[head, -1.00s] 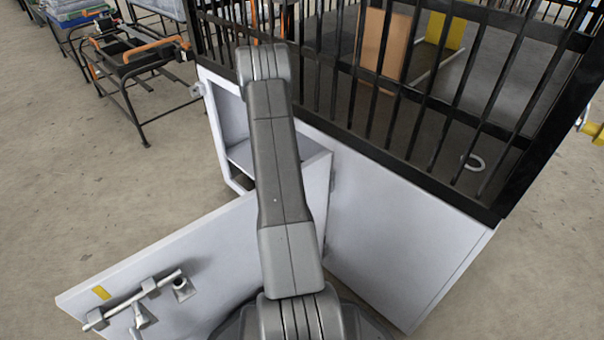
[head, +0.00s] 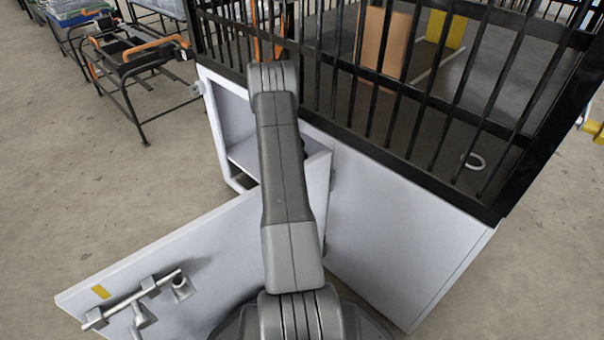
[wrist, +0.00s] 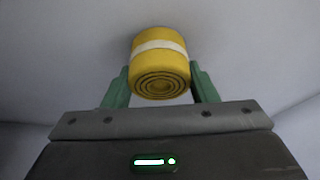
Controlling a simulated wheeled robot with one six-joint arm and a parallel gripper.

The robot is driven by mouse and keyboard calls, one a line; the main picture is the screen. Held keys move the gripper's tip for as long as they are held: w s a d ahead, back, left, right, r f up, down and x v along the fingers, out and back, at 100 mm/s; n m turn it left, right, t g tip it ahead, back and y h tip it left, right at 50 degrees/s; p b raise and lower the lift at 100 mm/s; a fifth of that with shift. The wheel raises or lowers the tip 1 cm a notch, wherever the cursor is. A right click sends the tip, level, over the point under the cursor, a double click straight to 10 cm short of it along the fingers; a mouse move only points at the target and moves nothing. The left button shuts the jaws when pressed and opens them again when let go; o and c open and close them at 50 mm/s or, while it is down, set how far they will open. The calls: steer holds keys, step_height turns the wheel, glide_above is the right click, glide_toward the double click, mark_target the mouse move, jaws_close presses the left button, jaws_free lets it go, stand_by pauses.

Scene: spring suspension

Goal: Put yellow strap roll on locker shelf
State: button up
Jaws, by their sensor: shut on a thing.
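The yellow strap roll (wrist: 160,80) has a white band around it and its spiral end faces the wrist camera. My gripper (wrist: 160,85) is shut on it, with one green finger on each side. Pale grey surfaces surround the roll in the wrist view; I cannot tell whether it touches any of them. The pale grey locker (head: 232,122) stands in the middle of the head view with its compartment open, and a shelf (head: 243,152) shows inside. My arm hides part of the opening, and the gripper and roll are hidden in the head view.
The open locker door (head: 215,255) swings out to the lower left, with a latch handle (head: 150,287) on it. A black barred cage (head: 440,120) rises above the locker on the right. A black metal stand (head: 130,75) is at the upper left. Floor is clear on the left.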

steer(key=shift+f, duration=0.15)
steer(key=o, duration=1.1)
steer(key=shift+c, duration=0.2)
steer(key=shift+r, duration=0.25)
steer(key=p+v, duration=0.2)
steer(key=v, duration=0.5)
steer(key=shift+s+r, duration=0.15)
